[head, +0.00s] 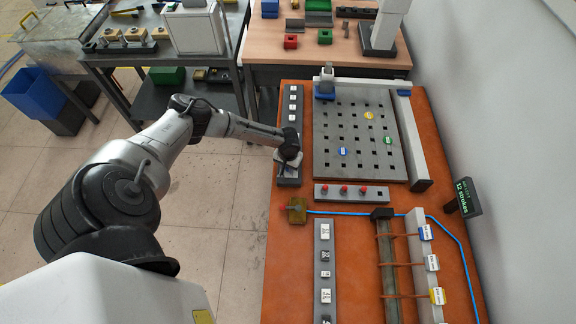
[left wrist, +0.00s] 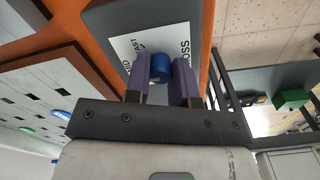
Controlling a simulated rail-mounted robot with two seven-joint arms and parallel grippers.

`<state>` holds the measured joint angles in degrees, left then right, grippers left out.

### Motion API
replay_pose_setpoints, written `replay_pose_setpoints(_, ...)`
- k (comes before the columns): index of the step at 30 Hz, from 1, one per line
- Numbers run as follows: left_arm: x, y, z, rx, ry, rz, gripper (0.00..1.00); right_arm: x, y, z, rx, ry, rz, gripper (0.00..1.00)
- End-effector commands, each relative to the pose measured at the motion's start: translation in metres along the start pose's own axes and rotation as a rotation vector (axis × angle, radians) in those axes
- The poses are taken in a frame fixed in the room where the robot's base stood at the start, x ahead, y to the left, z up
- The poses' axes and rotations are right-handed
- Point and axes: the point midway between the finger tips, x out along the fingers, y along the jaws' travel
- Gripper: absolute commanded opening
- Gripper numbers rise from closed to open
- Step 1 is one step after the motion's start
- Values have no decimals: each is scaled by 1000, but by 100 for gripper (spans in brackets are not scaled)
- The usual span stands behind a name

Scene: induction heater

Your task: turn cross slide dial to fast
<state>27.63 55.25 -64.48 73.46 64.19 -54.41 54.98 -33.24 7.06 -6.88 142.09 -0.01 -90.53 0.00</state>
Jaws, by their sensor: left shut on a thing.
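In the left wrist view, a blue cylindrical dial (left wrist: 160,66) sits between the purple fingers of my left gripper (left wrist: 161,78). The gripper is shut on it. The dial's pointing direction cannot be told. In the head view, my left gripper (head: 287,155) is over the lower end of a dark grey strip (head: 292,118) on the orange bench, and hides the dial there. My right gripper is not in view.
A perforated grey plate (head: 342,162) with coloured discs lies right of the strip. A panel with red knobs (head: 348,190), a brass-coloured block (head: 297,210), a blue cable (head: 335,213) and a small "12 strokes" display (head: 467,197) are nearby. Open floor lies left of the bench.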

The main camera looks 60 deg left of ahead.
Motion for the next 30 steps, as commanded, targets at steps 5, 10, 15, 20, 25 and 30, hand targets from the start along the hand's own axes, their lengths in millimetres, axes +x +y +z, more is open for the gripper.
replay_pose_setpoints(5, 0, 0, 0, 31, 0, 0, 0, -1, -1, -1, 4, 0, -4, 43)
replay_pose_setpoints(10, 0, -1, 1, 120, -1, -1, 0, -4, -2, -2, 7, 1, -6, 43)
replay_pose_setpoints(15, 0, 0, 1, 264, -2, 0, 0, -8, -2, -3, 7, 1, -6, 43)
replay_pose_setpoints(20, 0, 0, 1, 417, -1, 0, 0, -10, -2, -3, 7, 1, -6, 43)
replay_pose_setpoints(25, 0, 0, 0, 577, -1, 0, 0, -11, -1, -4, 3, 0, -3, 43)
replay_pose_setpoints(30, 0, 0, 1, 727, -2, -1, 0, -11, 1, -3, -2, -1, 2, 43)
